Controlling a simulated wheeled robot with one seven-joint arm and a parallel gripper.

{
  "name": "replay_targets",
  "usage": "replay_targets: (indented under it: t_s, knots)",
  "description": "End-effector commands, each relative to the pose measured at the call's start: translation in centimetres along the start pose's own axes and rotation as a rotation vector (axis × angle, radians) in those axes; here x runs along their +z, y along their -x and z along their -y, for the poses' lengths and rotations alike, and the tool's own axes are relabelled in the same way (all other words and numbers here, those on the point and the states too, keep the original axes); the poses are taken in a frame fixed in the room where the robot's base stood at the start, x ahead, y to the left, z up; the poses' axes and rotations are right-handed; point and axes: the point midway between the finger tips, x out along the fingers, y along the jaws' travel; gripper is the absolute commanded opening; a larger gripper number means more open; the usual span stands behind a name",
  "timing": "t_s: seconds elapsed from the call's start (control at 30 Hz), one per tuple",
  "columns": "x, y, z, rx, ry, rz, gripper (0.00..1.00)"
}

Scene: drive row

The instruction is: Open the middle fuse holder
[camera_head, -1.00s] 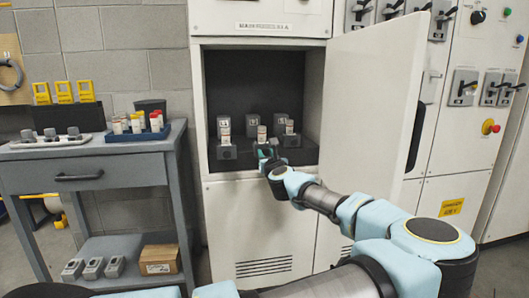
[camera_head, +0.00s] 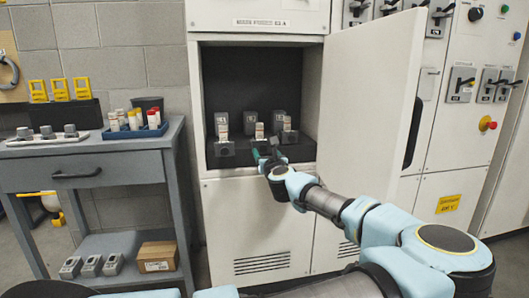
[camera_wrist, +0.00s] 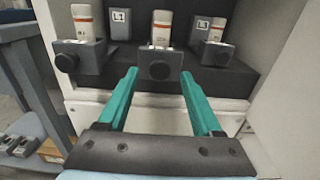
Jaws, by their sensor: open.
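Three fuse holders stand in a row in the open cabinet, each a grey block with a dark round knob on its front and an orange-and-white fuse upright in it. The middle fuse holder (camera_wrist: 160,64) is in the centre of the wrist view, and it also shows in the head view (camera_head: 259,143). The left holder (camera_wrist: 80,56) and right holder (camera_wrist: 216,50) flank it. My gripper (camera_wrist: 157,76) has teal fingers, open and empty. The fingertips are just short of the middle holder's knob (camera_wrist: 160,70), one toward each side of it, with no contact visible.
A grey cart (camera_head: 95,160) at the left carries a blue tray (camera_head: 134,132) of fuses and yellow tags (camera_head: 61,90). Grey label blocks (camera_wrist: 120,26) stand behind the holders.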

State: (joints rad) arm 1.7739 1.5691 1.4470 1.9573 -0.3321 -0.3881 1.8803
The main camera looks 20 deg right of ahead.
Motion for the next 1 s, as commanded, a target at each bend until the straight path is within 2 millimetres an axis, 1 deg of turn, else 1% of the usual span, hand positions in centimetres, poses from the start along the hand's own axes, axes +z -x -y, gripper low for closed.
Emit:
replay_targets:
  t_s: [0.03,0.2,0.3,0.4,0.5,0.6,1.0]
  knots:
    - [-0.1,1.2,0.1,-0.002,-0.001,0.000,0.67]
    - [-0.1,4.6,0.1,-0.002,-0.002,0.000,0.67]
    - [0.0,6.3,0.1,-0.003,0.000,0.001,0.67]
    - [0.0,7.5,0.1,-0.002,0.000,0.001,0.67]
    - [0.0,8.2,0.0,0.000,0.000,0.001,0.67]
    - [0.0,8.5,0.0,0.000,0.000,0.001,0.67]
    - [0.0,8.5,0.0,0.000,0.001,0.001,0.67]
